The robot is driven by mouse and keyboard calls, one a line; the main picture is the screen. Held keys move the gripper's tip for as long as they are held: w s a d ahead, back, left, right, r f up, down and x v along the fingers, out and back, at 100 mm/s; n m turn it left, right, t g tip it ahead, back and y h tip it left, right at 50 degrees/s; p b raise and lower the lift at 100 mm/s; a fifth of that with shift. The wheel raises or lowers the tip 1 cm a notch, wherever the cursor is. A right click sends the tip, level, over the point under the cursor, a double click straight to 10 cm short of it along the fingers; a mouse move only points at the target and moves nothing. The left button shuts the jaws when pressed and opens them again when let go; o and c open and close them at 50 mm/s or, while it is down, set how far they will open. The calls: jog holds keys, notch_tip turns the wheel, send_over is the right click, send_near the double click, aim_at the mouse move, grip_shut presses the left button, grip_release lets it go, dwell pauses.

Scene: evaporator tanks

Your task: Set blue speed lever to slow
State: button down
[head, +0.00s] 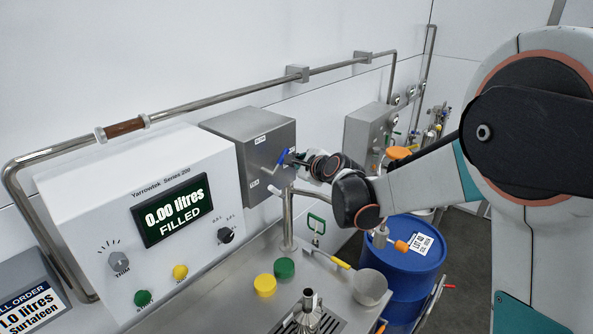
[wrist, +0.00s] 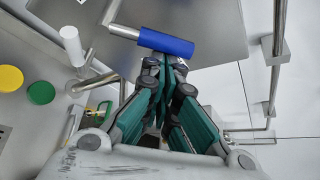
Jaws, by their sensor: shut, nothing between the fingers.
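The blue speed lever (head: 281,157) sticks out from the front of a grey metal box (head: 226,128) on the wall. In the head view it points up and right, towards a small upper label. A second small label sits lower left on the box; neither label reads clearly. In the wrist view the lever's blue grip (wrist: 165,43) lies nearly level across the picture on a metal arm. My gripper (wrist: 163,66) is shut and empty, its tips just below the grip, touching or very near it. In the head view my gripper (head: 296,160) is beside the lever's right end.
A white-handled lever (head: 275,190) is below the blue one and also shows at the left of the wrist view (wrist: 72,45). Green (head: 284,268) and yellow (head: 264,285) caps and a funnel stand on the steel bench. A blue drum (head: 402,264) is at right.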

jog(key=shift+s+a+r+n+t+b, duration=0.6)
jog(key=shift+s+r+n+t+b, duration=0.15)
jog(key=shift+r+n+b, duration=0.15)
jog(key=shift+s+a+r+n+t+b, duration=0.55)
jog(key=shift+s+r+n+t+b, duration=0.2)
jog(key=shift+r+n+b, duration=0.1)
jog(key=shift+w, duration=0.1)
